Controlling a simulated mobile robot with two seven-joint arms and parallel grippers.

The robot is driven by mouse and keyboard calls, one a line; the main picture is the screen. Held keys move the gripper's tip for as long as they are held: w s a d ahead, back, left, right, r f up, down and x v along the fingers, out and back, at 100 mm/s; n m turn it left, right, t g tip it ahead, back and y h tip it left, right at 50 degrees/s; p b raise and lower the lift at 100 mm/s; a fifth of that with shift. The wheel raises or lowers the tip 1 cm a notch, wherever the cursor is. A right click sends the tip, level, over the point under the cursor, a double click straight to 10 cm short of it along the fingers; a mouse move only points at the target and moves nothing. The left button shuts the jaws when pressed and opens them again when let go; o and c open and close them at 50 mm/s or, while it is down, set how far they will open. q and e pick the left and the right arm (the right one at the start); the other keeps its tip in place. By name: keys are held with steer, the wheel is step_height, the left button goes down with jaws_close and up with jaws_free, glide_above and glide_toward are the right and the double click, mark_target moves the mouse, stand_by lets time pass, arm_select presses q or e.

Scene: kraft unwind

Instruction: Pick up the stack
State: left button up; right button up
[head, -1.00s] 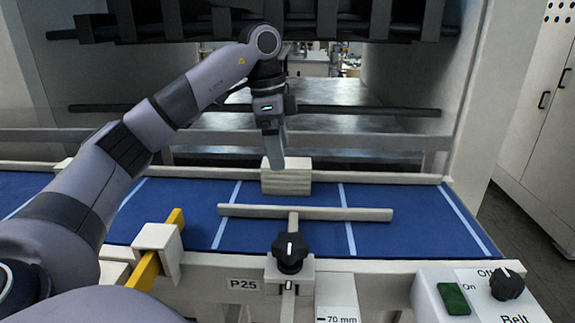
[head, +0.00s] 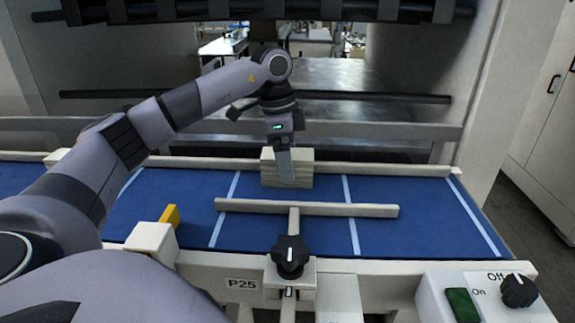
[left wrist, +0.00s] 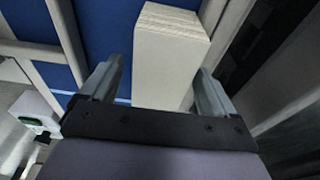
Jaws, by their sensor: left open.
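The stack (head: 303,171) is a pale cream block of thin layers standing on the blue belt (head: 400,190), close to the back rail. My left gripper (head: 284,178) reaches down at the stack, with one finger in front of its near face. In the left wrist view the stack (left wrist: 168,62) shows between the two spread fingers of the open left gripper (left wrist: 157,88). A gap shows beside the left finger; whether the right finger touches is unclear. The far finger is hidden in the head view. My right gripper is out of view.
A pale guide bar (head: 340,210) lies across the belt in front of the stack, with a black knob (head: 290,252) nearer me. A back rail (head: 390,170) runs behind. A dark roller bar (head: 270,10) hangs above. The belt at right is clear.

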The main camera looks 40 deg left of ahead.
arm_select(q)
steer(key=c, duration=1.1)
steer(key=shift+c, duration=0.2)
